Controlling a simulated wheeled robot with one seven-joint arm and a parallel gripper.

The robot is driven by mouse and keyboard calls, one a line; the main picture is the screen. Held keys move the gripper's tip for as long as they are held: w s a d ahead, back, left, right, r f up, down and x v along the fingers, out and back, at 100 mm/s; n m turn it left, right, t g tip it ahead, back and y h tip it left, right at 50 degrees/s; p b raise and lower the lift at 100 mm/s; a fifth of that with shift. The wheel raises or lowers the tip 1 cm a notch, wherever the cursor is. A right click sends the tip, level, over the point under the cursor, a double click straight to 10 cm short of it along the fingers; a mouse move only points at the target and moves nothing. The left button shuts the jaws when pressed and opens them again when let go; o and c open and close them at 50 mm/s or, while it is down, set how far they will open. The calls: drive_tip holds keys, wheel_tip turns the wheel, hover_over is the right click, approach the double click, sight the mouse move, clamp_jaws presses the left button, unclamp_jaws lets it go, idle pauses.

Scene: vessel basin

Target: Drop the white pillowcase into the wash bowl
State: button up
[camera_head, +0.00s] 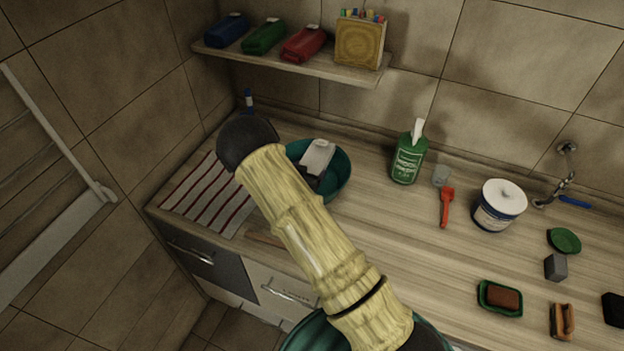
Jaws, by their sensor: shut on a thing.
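The wash bowl (343,176) is a round teal basin on the counter, left of its middle. The white pillowcase (318,154) shows as a small pale, blocky bundle over the bowl's opening. My gripper (309,180) is a dark shape at the bundle's lower left, partly hidden behind my pale arm, and is shut on the pillowcase. I cannot tell whether the bundle touches the inside of the bowl. The bowl's left part is hidden by my arm.
A red-striped cloth (205,197) lies left of the bowl. A green bottle (408,158), a red brush (446,207) and a white tub (499,206) stand or lie to the right. The shelf (290,66) above holds coloured bundles. Counter between bowl and soap dish (486,306) is clear.

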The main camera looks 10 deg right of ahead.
drive_tip(key=shift+d, duration=0.2)
drive_tip(key=o, duration=1.2)
drive_tip(key=shift+s+a, duration=0.15)
drive_tip(key=shift+a, duration=0.15)
drive_tip(key=b+v, duration=0.5)
drive_tip(key=v, duration=1.2)
drive_tip(key=shift+a+r, duration=0.1)
